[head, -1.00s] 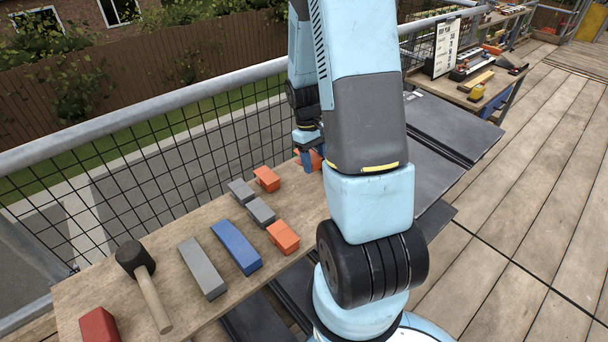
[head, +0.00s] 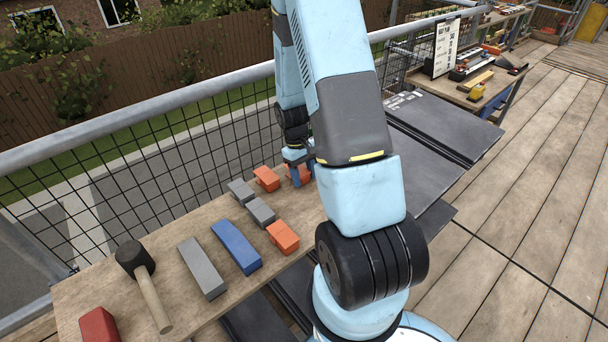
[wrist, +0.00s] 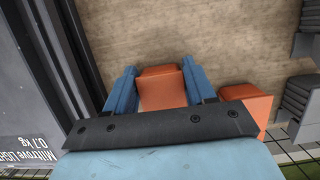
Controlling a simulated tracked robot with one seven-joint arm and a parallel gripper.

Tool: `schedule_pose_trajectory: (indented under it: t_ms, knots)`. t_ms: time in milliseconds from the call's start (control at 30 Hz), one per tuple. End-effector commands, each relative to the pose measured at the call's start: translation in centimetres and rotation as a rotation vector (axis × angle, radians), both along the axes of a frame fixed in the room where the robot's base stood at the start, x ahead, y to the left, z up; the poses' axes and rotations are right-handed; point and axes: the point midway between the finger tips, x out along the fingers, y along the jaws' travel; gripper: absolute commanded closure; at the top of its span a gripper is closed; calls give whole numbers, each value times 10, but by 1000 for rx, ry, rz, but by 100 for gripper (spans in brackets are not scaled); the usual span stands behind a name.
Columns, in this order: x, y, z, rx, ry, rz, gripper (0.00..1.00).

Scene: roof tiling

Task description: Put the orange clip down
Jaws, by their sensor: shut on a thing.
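My gripper (head: 301,178) is at the far end of the wooden board, partly behind my arm in the head view. In the wrist view its two blue fingers (wrist: 161,92) are shut on an orange clip (wrist: 160,90). A bit of the held clip's orange also shows beside the fingers in the head view. Whether the clip touches the board or hangs just above it, I cannot tell. A second orange clip (head: 266,178) lies close to the left of my gripper; in the wrist view an orange clip (wrist: 252,104) shows just right of the fingers. A third orange clip (head: 283,236) lies nearer me.
Two grey clips (head: 241,190) (head: 261,211) lie by the orange ones on the wooden board (head: 195,318). Nearer are a blue bar (head: 236,247), a grey bar (head: 202,268), a mallet (head: 146,285) and a red block (head: 99,326). Dark slates (head: 437,130) lie right; a mesh railing runs behind.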

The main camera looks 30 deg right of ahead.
Motion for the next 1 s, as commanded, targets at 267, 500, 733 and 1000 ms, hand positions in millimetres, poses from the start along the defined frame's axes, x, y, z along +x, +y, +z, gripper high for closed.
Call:
schedule_pose_trajectory:
  t_ms: [267, 500, 733, 1000]
  knots:
    - [0, 0, 0, 0, 0, 0, 23]
    - [0, 0, 0, 0, 0, 0, 20]
    - [4, 1, 14, 0, -2, 1, 20]
    - [16, 3, 61, -1, -4, 0, 20]
